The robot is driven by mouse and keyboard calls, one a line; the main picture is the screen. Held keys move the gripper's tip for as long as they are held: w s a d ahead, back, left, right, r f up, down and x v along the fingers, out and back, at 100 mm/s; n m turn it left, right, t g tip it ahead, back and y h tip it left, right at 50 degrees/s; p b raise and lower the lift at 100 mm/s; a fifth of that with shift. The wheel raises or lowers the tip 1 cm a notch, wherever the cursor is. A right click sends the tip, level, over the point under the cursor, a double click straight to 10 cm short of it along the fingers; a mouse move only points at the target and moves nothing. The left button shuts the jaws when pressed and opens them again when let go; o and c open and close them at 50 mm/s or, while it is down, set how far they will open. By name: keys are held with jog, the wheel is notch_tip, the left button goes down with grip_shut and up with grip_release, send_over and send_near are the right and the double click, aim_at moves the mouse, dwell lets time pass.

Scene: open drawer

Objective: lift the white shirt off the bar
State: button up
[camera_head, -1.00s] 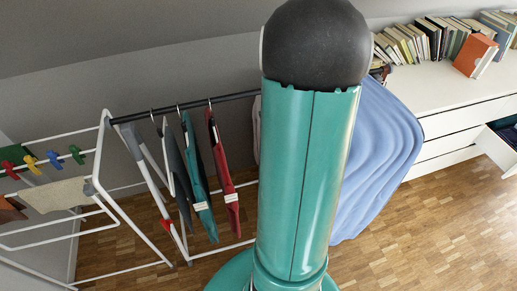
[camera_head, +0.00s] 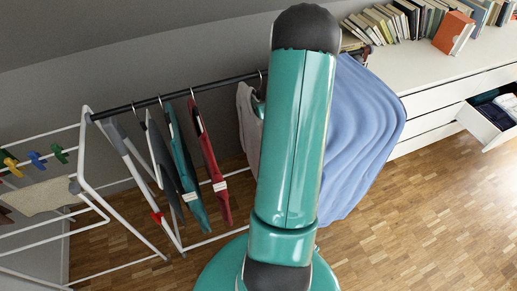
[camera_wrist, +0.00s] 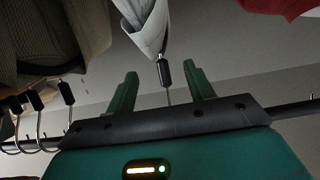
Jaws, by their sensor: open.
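In the wrist view, a white garment (camera_wrist: 148,24), which looks like the shirt, hangs at top centre on a hanger with a black neck (camera_wrist: 162,72). The picture seems upside down, with the hooks below the clothes. My gripper (camera_wrist: 161,84) is open, its two green fingers on either side of the hanger neck in the picture. Whether they touch it or are level with it in depth, I cannot tell. The dark bar (camera_wrist: 293,111) runs behind my gripper. In the head view the bar (camera_head: 170,97) shows, but my arm hides the gripper and the white shirt is not clear.
Dark (camera_head: 163,158), teal (camera_head: 187,180) and red (camera_head: 208,165) garments hang left of a pale one (camera_head: 248,125). A blue cloth (camera_head: 365,135) hangs right of my arm. A drying rack (camera_head: 95,180) stands left. An open drawer (camera_head: 485,128) juts out right; the floor in front is clear.

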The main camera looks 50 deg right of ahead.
aim_at(259, 97)
jog(key=x, duration=0.4)
jog(key=shift+w, duration=0.35)
jog(key=shift+c, duration=0.4)
grip_shut()
